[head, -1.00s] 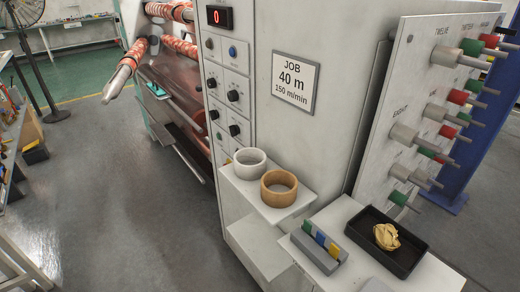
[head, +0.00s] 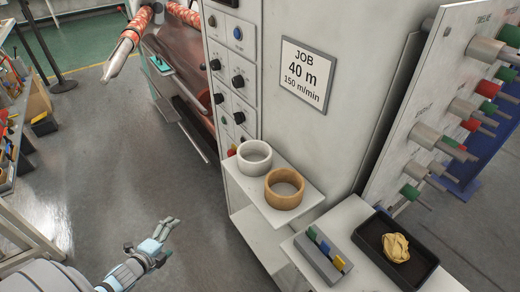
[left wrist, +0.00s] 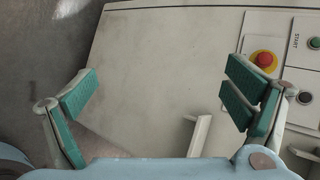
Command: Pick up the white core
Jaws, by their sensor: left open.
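The white core (head: 254,156) is a short hollow ring standing on the white shelf (head: 306,206) fixed to the machine's side. A brown core (head: 285,188) stands beside it, nearer and to the right. My left gripper (head: 152,236) is at the lower left of the head view, over the floor, apart from the shelf and the cores. In the left wrist view its green-padded fingers (left wrist: 160,100) are spread wide with nothing between them. The white core is not identifiable in the left wrist view. My right gripper is not in view.
A side table (head: 440,284) at lower right holds a grey block with coloured tabs (head: 322,254) and a black tray (head: 427,265) with a crumpled yellow thing. The machine panel with knobs (head: 222,70) rises behind the shelf. Floor left of the shelf is clear.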

